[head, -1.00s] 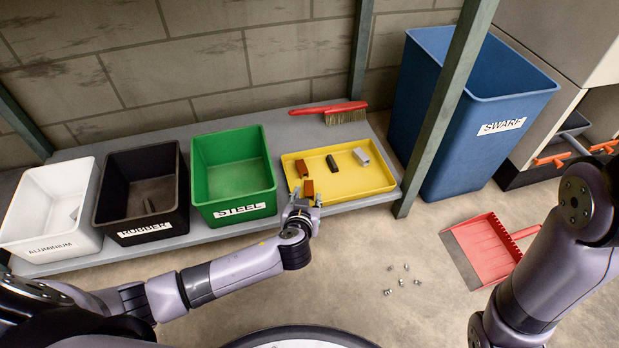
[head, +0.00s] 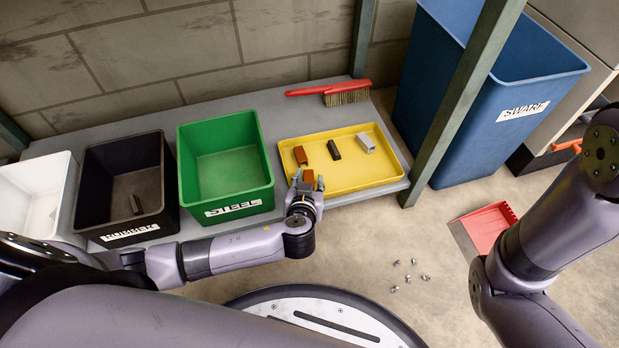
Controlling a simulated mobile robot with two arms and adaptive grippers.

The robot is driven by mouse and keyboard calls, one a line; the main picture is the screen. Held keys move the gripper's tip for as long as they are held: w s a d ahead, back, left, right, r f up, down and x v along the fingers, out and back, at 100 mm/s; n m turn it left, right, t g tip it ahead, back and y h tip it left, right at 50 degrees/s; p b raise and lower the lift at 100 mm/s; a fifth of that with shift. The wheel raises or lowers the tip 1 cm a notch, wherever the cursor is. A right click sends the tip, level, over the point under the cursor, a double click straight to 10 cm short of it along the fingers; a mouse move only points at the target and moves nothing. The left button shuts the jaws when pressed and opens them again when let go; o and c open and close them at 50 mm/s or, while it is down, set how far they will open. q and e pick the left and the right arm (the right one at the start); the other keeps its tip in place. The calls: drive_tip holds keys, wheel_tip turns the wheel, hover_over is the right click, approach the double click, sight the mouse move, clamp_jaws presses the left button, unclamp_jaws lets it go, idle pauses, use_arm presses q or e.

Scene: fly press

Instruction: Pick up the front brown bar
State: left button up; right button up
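The front brown bar (head: 308,176) lies in the front left part of the yellow tray (head: 350,184). A second brown bar (head: 300,155) lies behind it, with a dark bar (head: 334,150) and a grey bar (head: 366,142) to the right. My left gripper (head: 308,184) is at the tray's front edge. Its fingers are spread, one on each side of the front brown bar's near end. A gap seems to remain, but contact is hard to tell at this size. The gripper hides part of the tray's front rim. My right gripper is out of view.
A green STEEL bin (head: 225,192) stands just left of the tray, then a black RUBBER bin (head: 125,215) and a white bin (head: 38,200). A red-handled brush (head: 330,90) lies behind the tray. A green post (head: 455,110) rises at the right.

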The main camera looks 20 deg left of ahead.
use_arm(q)
drive_tip(key=shift+s+d+f, duration=0.1)
drive_tip(key=shift+s+f, duration=0.05)
drive_tip(key=shift+f, duration=0.05)
clamp_jaws()
drive_tip(key=shift+r, duration=0.15)
